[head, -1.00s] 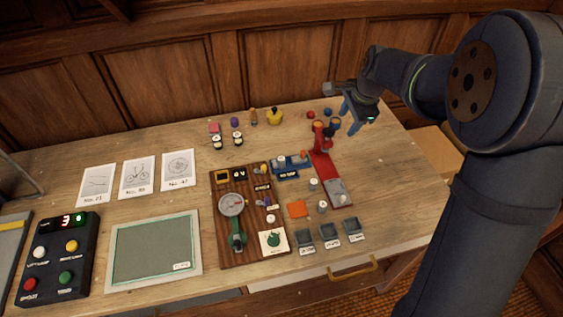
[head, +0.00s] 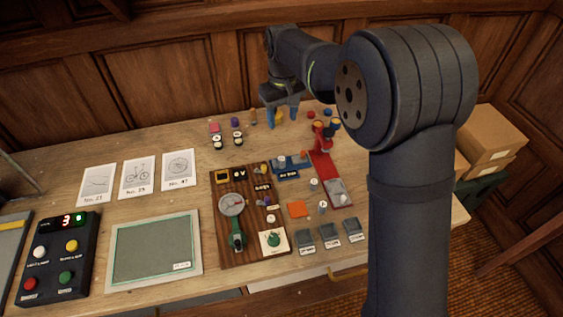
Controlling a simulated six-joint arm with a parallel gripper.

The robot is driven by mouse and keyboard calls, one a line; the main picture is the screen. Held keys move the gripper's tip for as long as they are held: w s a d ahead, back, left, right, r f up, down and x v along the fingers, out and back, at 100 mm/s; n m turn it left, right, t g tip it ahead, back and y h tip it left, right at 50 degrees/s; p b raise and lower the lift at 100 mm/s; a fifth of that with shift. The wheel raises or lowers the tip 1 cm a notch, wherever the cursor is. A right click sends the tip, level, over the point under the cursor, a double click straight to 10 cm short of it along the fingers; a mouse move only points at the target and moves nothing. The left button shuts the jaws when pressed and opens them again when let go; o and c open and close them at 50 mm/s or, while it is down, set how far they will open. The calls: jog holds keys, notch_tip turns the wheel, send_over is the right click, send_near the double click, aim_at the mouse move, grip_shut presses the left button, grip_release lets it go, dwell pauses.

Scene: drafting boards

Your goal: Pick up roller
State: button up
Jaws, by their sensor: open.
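I cannot tell for sure which small item is the roller. A yellow rounded item (head: 279,117) stands at the back of the table, partly hidden by my gripper (head: 282,117). A slim brown item (head: 253,117) stands upright just left of it. My gripper points down with its blue fingers apart, one on each side of the yellow item in this view. It is open, and I cannot tell whether it touches anything.
Purple (head: 234,122) and pink (head: 214,127) items stand further left at the back. A red stand (head: 321,145) is to the right. A wooden board (head: 227,183) with a gauge, grey bins (head: 329,234) and a button box (head: 55,255) lie nearer. The wall is close behind.

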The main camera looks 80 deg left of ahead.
aim_at(282, 158)
notch_tip(282, 158, down, 16)
jog(key=shift+s+f, duration=0.1)
jog(key=shift+f, duration=0.1)
grip_shut()
dwell(0.5)
